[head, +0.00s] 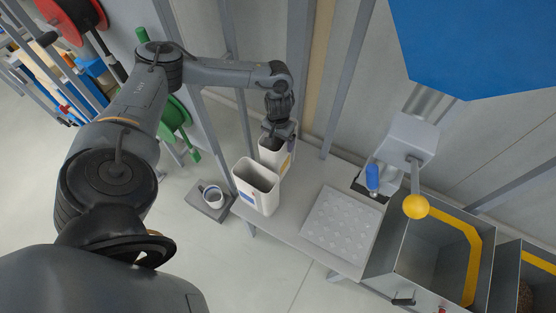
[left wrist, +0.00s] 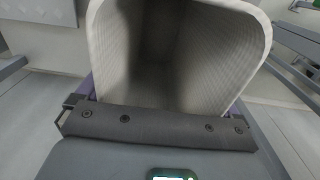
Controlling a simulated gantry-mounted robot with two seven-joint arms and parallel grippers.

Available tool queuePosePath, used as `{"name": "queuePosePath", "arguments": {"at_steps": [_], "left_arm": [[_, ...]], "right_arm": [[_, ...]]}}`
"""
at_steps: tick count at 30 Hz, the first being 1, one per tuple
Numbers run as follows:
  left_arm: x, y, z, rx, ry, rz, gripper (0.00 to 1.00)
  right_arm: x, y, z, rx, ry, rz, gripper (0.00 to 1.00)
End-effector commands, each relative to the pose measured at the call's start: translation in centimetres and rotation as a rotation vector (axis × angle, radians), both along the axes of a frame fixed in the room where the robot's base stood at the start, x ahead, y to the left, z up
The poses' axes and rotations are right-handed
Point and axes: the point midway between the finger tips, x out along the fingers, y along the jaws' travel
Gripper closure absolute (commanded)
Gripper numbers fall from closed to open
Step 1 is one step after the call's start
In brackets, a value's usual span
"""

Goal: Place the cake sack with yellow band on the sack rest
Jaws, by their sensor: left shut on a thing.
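Two pale, open-topped sacks stand close together near the left end of the grey bench. The rear sack (head: 271,154) shows a yellow patch on its right side, which fits the cake sack with yellow band. My left gripper (head: 279,134) is shut on its rim from above. In the left wrist view the open mouth of this sack (left wrist: 235,50) fills the middle, and its inside looks empty. The front sack (head: 256,199) has a blue mark. A pale dimpled plate (head: 341,225) lies to the right on the bench; it looks like the sack rest. My right gripper is out of view.
A grey yellow-edged bin (head: 403,253) is beyond. A cup (head: 213,196) sits on a low pad left of the bench. Upright posts (head: 348,80) rise behind.

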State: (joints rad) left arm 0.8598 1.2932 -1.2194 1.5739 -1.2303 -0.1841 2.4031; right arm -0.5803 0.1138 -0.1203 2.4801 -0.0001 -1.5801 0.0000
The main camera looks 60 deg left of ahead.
Motion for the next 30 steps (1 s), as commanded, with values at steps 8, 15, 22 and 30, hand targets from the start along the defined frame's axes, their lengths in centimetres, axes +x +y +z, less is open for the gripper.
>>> {"name": "queuePosePath", "arguments": {"at_steps": [8,15,22,30], "left_arm": [[0.0,0.0,-3.2,-0.001,-0.001,-0.001,0.60],[0.0,0.0,-5.1,-0.001,0.001,0.000,0.60],[0.0,0.0,-7.1,-0.001,-0.001,0.000,0.60],[0.0,0.0,-7.1,0.000,0.000,0.000,0.60]], "right_arm": [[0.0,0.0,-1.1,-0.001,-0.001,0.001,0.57],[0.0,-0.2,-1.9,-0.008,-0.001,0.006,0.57],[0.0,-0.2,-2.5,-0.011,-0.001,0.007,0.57],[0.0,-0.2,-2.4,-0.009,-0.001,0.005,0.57]]}}
